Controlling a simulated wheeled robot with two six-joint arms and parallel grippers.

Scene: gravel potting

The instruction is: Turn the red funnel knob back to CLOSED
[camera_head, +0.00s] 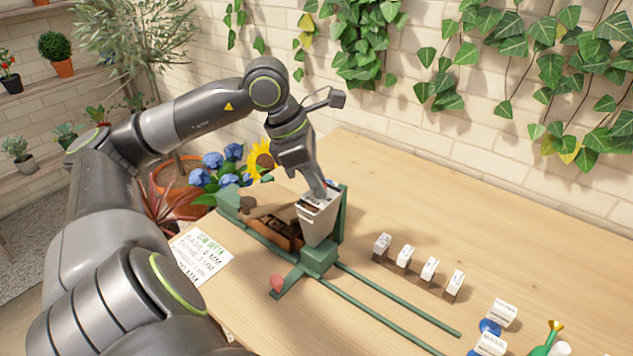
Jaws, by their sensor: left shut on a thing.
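The white funnel (318,222) stands upright on a green carriage (320,260) on the rail frame. The red knob (277,283) is at the near end of a green bar in front of the carriage. Its marking and exact setting are too small to read. My left gripper (325,192) points down at the funnel's top rim, clear of the red knob. It appears shut on the funnel's rim, though its fingertips are partly hidden. My right gripper is not in view.
Green rails (385,300) run toward the lower right. A brown planter box (272,230) sits in the frame's left end. Several white labels (404,256) stand right of the rails. A written card (201,257) lies at the left. Blue flowers and a sunflower (262,160) are behind.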

